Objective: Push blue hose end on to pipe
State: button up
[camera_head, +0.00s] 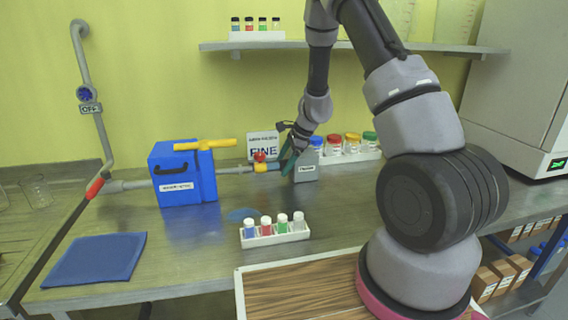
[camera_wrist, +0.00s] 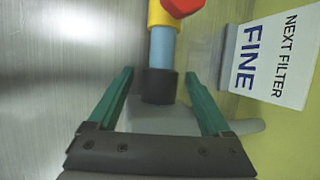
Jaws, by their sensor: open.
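A light-blue hose piece (camera_wrist: 162,50) runs from a yellow fitting (camera_wrist: 163,14) to a black collar (camera_wrist: 158,86) in the wrist view. Below the collar is a grey part (camera_wrist: 150,118), partly hidden by my gripper. My gripper (camera_wrist: 159,76) is open, its green fingers on either side of the black collar with gaps visible. In the head view my gripper (camera_head: 288,162) is at the right end of the pipe line, in front of a grey box (camera_head: 306,173). The yellow fitting (camera_head: 262,167) has a red valve (camera_head: 259,156). Whether the collar meets the grey part, I cannot tell.
A blue box (camera_head: 184,180) with a yellow handle stands left on the pipe line. A "FINE" sign (camera_head: 263,143) and a rack of jars (camera_head: 350,155) are behind. A vial rack (camera_head: 275,236) and blue mat (camera_head: 95,260) lie in front.

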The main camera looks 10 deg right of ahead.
grip_shut()
jog(key=shift+a, duration=2.2)
grip_release()
jog(key=shift+a, duration=0.15)
jog(key=v, duration=1)
jog(key=shift+d+r, duration=0.2)
jog(key=shift+r, duration=0.15)
jog(key=shift+s, duration=0.1)
